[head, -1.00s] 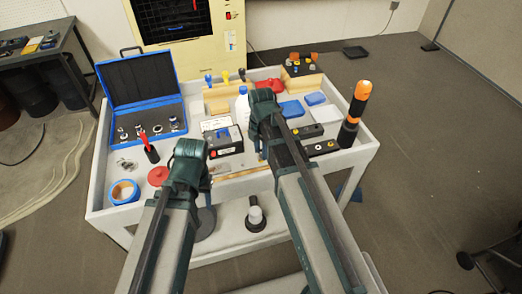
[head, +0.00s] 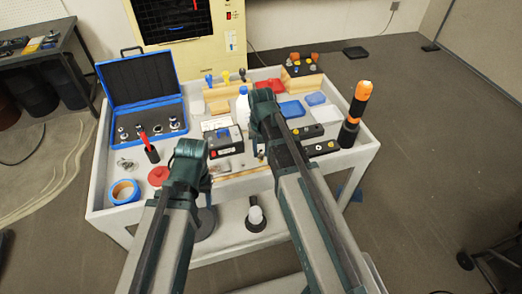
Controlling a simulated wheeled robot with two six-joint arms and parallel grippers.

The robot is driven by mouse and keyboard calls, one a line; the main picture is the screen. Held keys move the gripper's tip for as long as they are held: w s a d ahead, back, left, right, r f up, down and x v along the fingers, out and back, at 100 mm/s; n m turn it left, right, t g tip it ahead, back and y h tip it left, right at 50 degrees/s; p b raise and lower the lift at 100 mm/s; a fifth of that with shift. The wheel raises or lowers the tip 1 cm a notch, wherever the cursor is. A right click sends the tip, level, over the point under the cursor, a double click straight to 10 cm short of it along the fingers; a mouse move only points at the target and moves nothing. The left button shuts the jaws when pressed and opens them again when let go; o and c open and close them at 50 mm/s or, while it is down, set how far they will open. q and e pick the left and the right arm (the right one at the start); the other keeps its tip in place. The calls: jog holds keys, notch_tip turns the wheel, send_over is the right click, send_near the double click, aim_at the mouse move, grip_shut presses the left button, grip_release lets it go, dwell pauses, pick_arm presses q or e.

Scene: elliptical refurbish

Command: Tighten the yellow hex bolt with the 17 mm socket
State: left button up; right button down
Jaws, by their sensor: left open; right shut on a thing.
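A small yellow-topped piece, apparently the yellow hex bolt (head: 226,77), stands upright at the back of the cart between a blue and a black one. Several metal sockets (head: 147,129) sit in the open blue case (head: 140,85) at the left; their sizes are too small to read. My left gripper (head: 206,180) is open near the cart's front edge, right of a red disc. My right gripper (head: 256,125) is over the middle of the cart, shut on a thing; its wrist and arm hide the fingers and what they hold.
The white cart (head: 100,190) also bears a black box (head: 226,142), a white bottle (head: 243,105), blue boxes (head: 292,109), blue tape (head: 123,192) and an orange-black flashlight (head: 356,112). A red-handled tool (head: 148,145) stands before the case.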

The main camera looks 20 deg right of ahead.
jog(key=shift+f+b, duration=0.65)
jog(key=shift+b, duration=0.05)
dwell(1.8)
